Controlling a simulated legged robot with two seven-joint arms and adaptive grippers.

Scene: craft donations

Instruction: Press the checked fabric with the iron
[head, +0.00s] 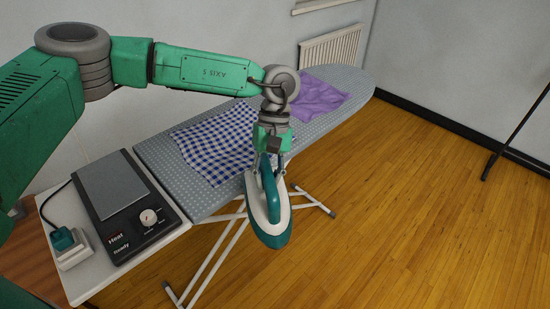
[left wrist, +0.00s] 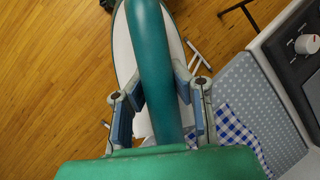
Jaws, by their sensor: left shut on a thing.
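The teal and white iron (head: 268,209) is held by my left gripper (head: 269,168), which is shut on its handle. The iron is in the air at the near long edge of the ironing board, beside the fabric and not over it. In the left wrist view the gripper's fingers (left wrist: 160,105) stand on both sides of the teal iron handle (left wrist: 153,60). The blue and white checked fabric (head: 217,143) lies on the ironing board (head: 193,195), slightly rumpled. It also shows partly in the left wrist view (left wrist: 233,132). My right gripper is not in view.
A purple cloth (head: 318,96) lies farther along the board. A black heating plate unit (head: 125,205) with a dial sits at the board's left end, next to a plugged-in socket (head: 73,250). Wooden floor (head: 420,200) is clear on the right. A dark stand (head: 515,135) is at the far right.

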